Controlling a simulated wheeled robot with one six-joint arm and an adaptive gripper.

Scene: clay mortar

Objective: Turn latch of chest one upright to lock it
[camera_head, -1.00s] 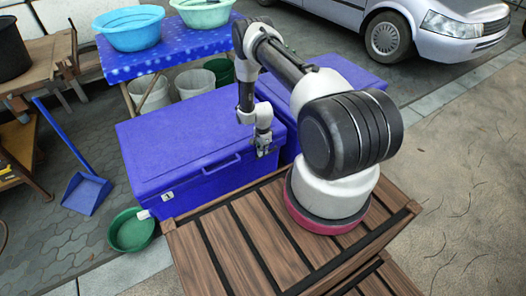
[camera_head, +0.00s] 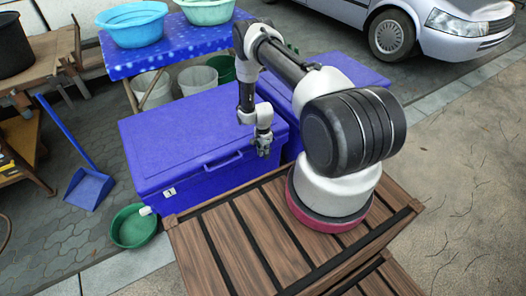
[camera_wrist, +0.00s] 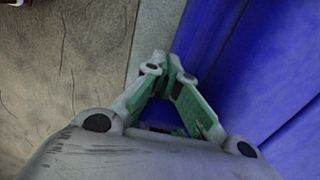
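Chest one is a blue lidded chest (camera_head: 185,150) with a white "1" label on its left front; its lid is down. A blue handle (camera_head: 222,161) runs along its front. My gripper (camera_head: 263,148) is at the front right end of this chest, pointing down. In the wrist view, my gripper (camera_wrist: 165,67) has green-padded fingers with tips a narrow gap apart, beside the blue chest wall (camera_wrist: 255,75). A dark blue patch shows between the finger bases; I cannot tell what it is. I cannot make out the latch; my gripper may hide it.
A second blue chest (camera_head: 345,72) stands behind my arm, to the right of chest one. A slatted wooden surface (camera_head: 235,235) lies in front. A green basin (camera_head: 133,227) and blue dustpan (camera_head: 88,188) are at left; a table (camera_head: 185,45) with basins stands behind.

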